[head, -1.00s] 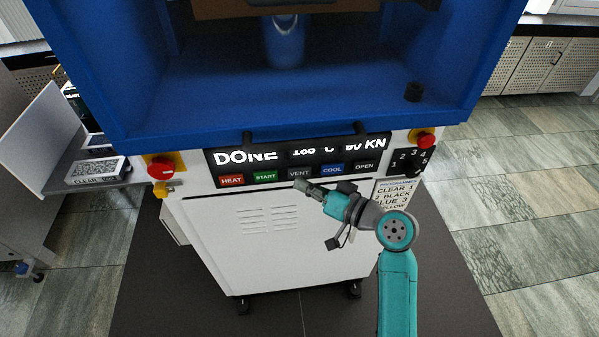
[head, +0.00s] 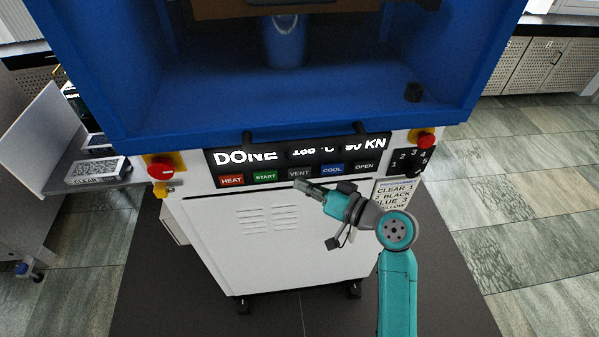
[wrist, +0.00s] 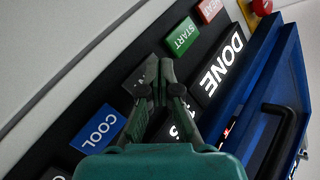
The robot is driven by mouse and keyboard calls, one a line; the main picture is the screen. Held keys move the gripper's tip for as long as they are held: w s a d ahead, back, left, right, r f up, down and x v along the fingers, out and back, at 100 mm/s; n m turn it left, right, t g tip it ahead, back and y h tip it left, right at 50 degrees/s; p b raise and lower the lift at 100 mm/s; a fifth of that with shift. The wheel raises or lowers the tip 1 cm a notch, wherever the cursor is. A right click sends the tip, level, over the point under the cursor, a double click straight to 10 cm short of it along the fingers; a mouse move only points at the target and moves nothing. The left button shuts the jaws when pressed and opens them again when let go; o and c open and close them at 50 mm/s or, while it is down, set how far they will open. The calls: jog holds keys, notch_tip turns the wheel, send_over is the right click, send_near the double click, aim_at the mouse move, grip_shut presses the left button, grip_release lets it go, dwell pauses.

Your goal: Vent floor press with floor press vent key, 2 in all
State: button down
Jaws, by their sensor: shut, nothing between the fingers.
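The floor press is a blue frame (head: 300,90) on a white cabinet (head: 290,245). Its dark panel carries a row of keys below a display reading DONE. The grey VENT key (head: 299,173) sits between the green START key (head: 265,176) and the blue COOL key (head: 333,169). My gripper (head: 300,185) is shut and empty, its tip just below the VENT key in the head view. In the wrist view my gripper (wrist: 158,72) lies between START (wrist: 181,36) and COOL (wrist: 97,129), and its fingers hide the VENT key. I cannot tell whether they touch it.
A HEAT key (head: 231,180) and an OPEN key (head: 364,166) end the row. Red stop buttons sit at left (head: 160,168) and right (head: 425,140). A black handle bar (head: 305,131) runs above the display. A side table with a labelled box (head: 95,170) stands left.

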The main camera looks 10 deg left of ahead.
jog(key=shift+w, duration=0.15)
jog(key=shift+w+a, duration=0.1)
jog(key=shift+w, duration=0.1)
jog(key=shift+w+a, duration=0.1)
jog(key=shift+w, duration=0.3)
dwell(0.7)
jog(key=shift+s, duration=0.15)
jog(key=shift+s+d, duration=0.25)
jog(key=shift+s, duration=0.4)
jog(key=shift+s, duration=0.1)
jog(key=shift+s+d, duration=0.2)
jog(key=shift+s, duration=0.55)
jog(key=shift+s+d, duration=0.25)
jog(key=shift+s, duration=0.55)
jog(key=shift+s+d, duration=0.2)
jog(key=shift+s, duration=0.55)
jog(key=shift+f, duration=0.1)
